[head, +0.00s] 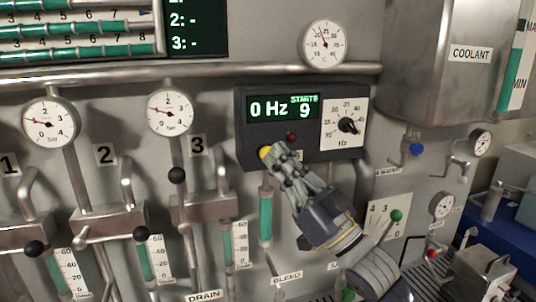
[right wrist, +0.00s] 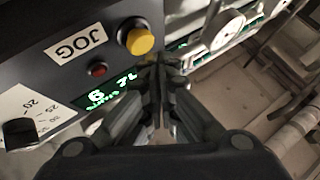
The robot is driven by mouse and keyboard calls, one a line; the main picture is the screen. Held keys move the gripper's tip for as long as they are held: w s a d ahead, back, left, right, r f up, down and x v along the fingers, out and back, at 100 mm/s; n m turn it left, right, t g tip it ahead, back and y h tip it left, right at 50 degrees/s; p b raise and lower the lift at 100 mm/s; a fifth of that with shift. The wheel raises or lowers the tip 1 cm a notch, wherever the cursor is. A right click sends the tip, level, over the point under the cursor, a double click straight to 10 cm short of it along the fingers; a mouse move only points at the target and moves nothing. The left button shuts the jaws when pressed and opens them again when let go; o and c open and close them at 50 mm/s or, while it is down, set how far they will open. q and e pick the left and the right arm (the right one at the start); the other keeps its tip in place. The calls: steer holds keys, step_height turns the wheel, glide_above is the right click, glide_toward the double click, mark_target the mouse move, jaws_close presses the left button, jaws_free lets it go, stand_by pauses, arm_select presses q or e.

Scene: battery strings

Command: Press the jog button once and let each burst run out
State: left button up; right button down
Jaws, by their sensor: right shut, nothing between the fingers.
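The jog button is a yellow round cap (head: 265,153) at the lower left of a dark control box (head: 243,125). In the right wrist view the yellow button (right wrist: 139,41) sits beside a white JOG label (right wrist: 75,43). The box's green display (head: 283,108) reads 0 Hz and STARTS 9. My right gripper (head: 277,152) is shut and empty, its fingertips right beside the button. In the right wrist view my right gripper's tips (right wrist: 158,62) are just below the button; I cannot tell whether they touch it. My left gripper is not in view.
A small red lamp or button (head: 291,137) and a black Hz knob (head: 348,125) are on the same box. Valve levers with black balls, such as one (head: 177,175), stand to the left. A blue knob (head: 417,149) and a green knob (head: 396,215) are to the right.

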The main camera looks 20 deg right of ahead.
stand_by(0.7)
steer(key=shift+w, duration=0.2)
steer(key=shift+w, duration=0.25)
steer(key=shift+w, duration=0.6)
stand_by(0.8)
steer(key=shift+s, duration=1)
steer(key=shift+s, duration=0.1)
steer(key=shift+s+d+p, duration=0.1)
steer(key=shift+s+p, duration=0.25)
steer(key=shift+s, duration=2.05)
